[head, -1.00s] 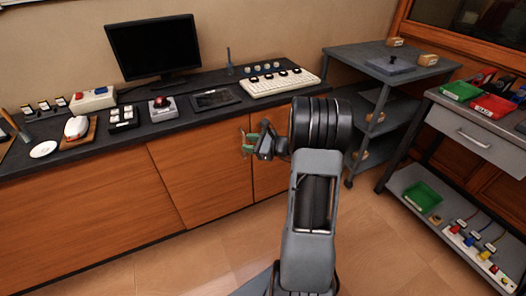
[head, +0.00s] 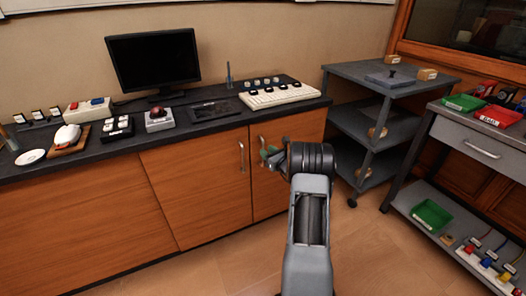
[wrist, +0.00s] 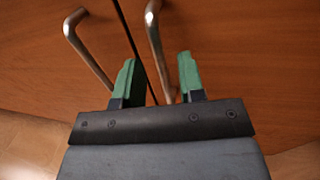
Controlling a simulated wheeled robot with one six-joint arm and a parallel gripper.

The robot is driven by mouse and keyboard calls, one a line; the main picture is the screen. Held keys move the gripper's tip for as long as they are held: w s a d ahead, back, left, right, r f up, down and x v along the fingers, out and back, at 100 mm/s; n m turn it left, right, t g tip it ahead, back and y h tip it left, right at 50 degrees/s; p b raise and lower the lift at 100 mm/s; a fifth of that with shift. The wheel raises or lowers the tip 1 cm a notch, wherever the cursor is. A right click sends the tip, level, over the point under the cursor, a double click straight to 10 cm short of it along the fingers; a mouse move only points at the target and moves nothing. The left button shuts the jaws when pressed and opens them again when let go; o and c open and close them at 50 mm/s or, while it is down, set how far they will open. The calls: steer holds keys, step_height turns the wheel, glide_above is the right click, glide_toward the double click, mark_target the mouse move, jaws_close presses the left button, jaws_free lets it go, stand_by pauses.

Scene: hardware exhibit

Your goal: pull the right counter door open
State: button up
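The right counter door (head: 289,170) is orange-brown wood and looks closed. Its upright metal handle (head: 261,143) is near its left edge; the handle also shows in the wrist view (wrist: 156,45). My gripper (head: 268,157) is in front of this door, close to the handle. In the wrist view, my gripper (wrist: 157,78) has its two green fingers apart, with the right door's handle in line with the space between them. Contact cannot be told. The left door (head: 195,185) has its own handle (head: 241,156), left of the fingers in the wrist view (wrist: 88,52).
The dark countertop (head: 225,112) above holds a monitor (head: 154,58), a keyboard (head: 278,95) and small devices. A grey shelf cart (head: 345,120) stands just right of the counter. A workbench (head: 480,150) is farther right. The floor (head: 365,240) before the cart is clear.

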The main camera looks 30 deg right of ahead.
steer(key=shift+w+a, duration=0.15)
steer(key=shift+w, duration=1.6)
jaws_close()
